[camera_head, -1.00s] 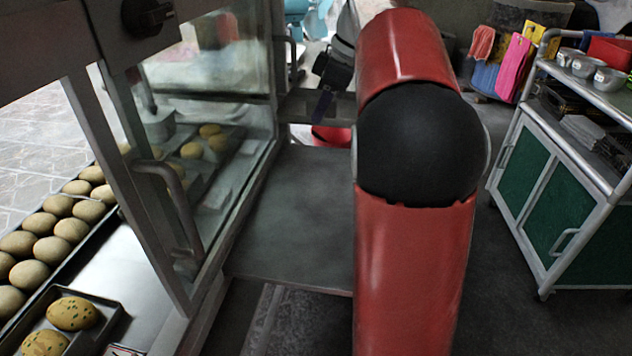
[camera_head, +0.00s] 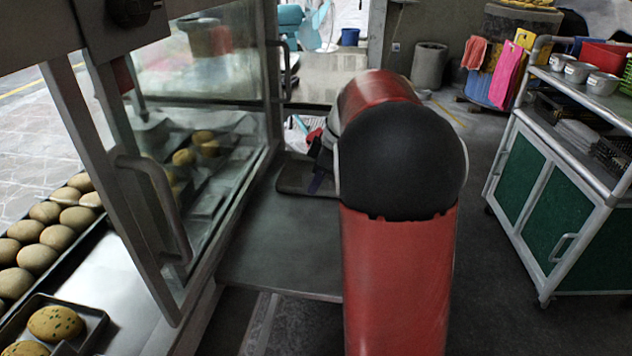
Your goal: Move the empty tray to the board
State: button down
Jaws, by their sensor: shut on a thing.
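The empty tray (camera_head: 296,177) is a flat dark plate with rounded corners, at the far end of the board in the head view. The board (camera_head: 275,250) is a grey-green flat panel beside the glass display case. My gripper (camera_head: 316,182) is at the tray's right side and is shut on it. My red and black arm hides the tray's right part and some of the board. I cannot tell whether the tray touches the board or hangs just above it.
The glass case (camera_head: 205,130) with buns stands on the left, its handle (camera_head: 160,200) sticking out. Trays of buns (camera_head: 40,235) lie at the lower left. A green cabinet trolley (camera_head: 560,200) with metal bowls stands on the right. Most of the board's near part is bare.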

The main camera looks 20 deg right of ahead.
jog(key=c, duration=1.6)
grip_release()
jog(key=shift+o, duration=0.2)
jog(key=p+v, duration=0.1)
jog(key=v, duration=1.1)
jog(key=s+a+f+m+t+h, duration=0.1)
jog(key=s+a+f+m, duration=0.3)
jog(key=s+a, duration=0.3)
jog(key=s+a+f+m+t+h, duration=0.2)
jog(key=s+a+f+m, duration=0.3)
jog(key=s, duration=1)
jog(key=a+m, duration=0.2)
jog(key=a, duration=0.1)
jog(key=shift+h, duration=0.3)
jog(key=shift+a, duration=0.15)
